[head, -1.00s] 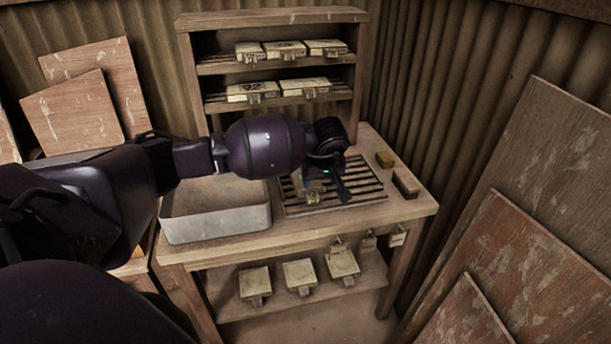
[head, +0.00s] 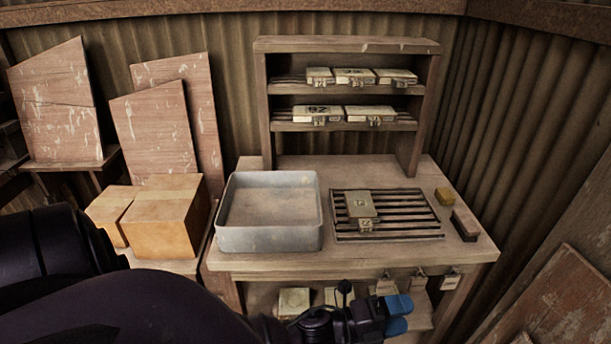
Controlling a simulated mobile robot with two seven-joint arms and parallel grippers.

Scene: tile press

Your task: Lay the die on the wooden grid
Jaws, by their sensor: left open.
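The die (head: 360,203), a pale square plate with a small tab at its front edge, lies flat on the left half of the wooden grid (head: 412,222). The grid has dark slats in a frame on the bench top. My left gripper (head: 398,314), with blue fingertips, is open at the bottom of the view, in front of the bench and well apart from the die. My right gripper is not in view.
A grey metal tray (head: 268,238) stands left of the grid. Shelves (head: 345,44) with several other dies rise behind. Tags hang at the bench's front edge. Cardboard boxes (head: 172,225) stand at left.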

